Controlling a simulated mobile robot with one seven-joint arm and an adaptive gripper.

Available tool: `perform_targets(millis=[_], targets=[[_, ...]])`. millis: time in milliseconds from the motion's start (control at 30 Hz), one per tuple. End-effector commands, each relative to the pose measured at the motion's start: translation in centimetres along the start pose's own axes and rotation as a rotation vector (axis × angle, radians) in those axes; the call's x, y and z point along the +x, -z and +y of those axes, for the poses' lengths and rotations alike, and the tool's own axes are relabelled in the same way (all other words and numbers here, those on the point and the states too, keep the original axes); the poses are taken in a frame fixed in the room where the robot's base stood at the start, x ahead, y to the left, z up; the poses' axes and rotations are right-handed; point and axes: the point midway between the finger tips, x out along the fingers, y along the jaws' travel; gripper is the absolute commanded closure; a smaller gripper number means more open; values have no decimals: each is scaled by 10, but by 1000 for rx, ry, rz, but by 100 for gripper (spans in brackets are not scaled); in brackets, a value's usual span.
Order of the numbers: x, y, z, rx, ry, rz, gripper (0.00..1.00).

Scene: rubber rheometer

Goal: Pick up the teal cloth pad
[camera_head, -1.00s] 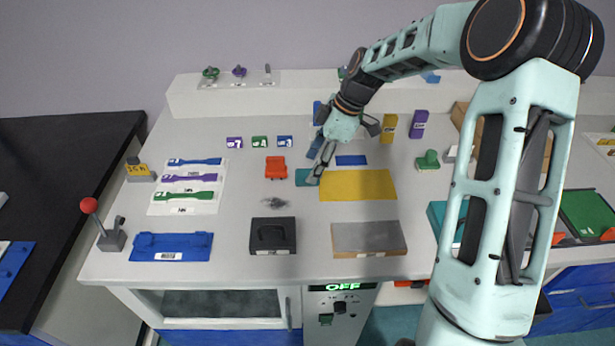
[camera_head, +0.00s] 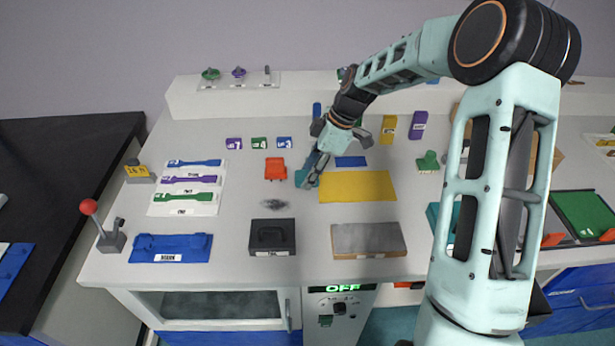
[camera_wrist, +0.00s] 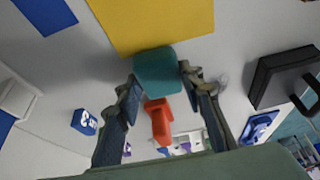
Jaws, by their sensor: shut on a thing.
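The teal cloth pad (camera_head: 300,179) is at the left edge of the yellow mat (camera_head: 358,186) on the grey bench. In the wrist view the teal pad (camera_wrist: 158,70) sits between the two fingertips of my gripper (camera_wrist: 159,80), which is shut on it. In the head view my gripper (camera_head: 312,178) reaches down to the pad from behind, and its fingers hide part of it. I cannot clearly tell whether the pad touches the bench.
An orange-red block (camera_head: 276,168) stands just left of the pad. A dark smudge (camera_head: 276,204) is in front of it. A black box with a handle (camera_head: 272,237) and a grey-topped block (camera_head: 368,239) stand nearer the front edge. A blue pad (camera_head: 350,161) lies behind the yellow mat.

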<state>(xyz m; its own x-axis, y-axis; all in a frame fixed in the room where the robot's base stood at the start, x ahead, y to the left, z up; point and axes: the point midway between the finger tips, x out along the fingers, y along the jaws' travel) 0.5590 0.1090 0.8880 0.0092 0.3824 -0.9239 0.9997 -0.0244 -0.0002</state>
Motion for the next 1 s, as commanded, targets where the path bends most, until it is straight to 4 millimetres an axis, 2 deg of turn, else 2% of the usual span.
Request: perform_targets(millis=[267,433,767,1000], targets=[[-10,4,1,-1,-3,0,81],[-33,13,0,-1,-5,-1,81],[-89,34,-54,1,-5,-4,81],[-106,40,-100,2,-2,-3,81]])
